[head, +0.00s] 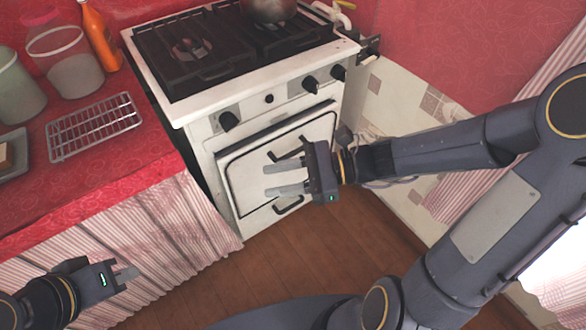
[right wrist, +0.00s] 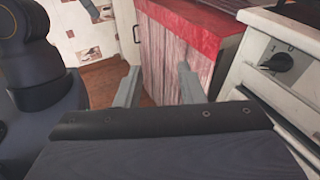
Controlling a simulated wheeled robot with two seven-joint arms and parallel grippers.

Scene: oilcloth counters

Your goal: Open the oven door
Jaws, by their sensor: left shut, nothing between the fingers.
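The white oven (head: 200,140) stands under the black stovetop, with knobs along its front panel. Its door (head: 240,175) looks shut or nearly so; a dark strip runs along its top edge. A black handle (head: 280,156) shows on the door, partly hidden by my right gripper. My right gripper (head: 267,180) is in front of the door, its two fingers apart and pointing left, with nothing between them. I cannot tell whether it touches the door. In the right wrist view the oven front (right wrist: 290,100) is at the right. My left gripper (head: 130,275) is shut and empty, low at the left.
A red counter (head: 150,180) with a striped curtain adjoins the oven's left side. It holds a wire rack (head: 95,125), jars and an orange bottle (head: 100,38). A pot (head: 268,8) sits on the stove. Wooden floor (head: 215,285) is clear in front.

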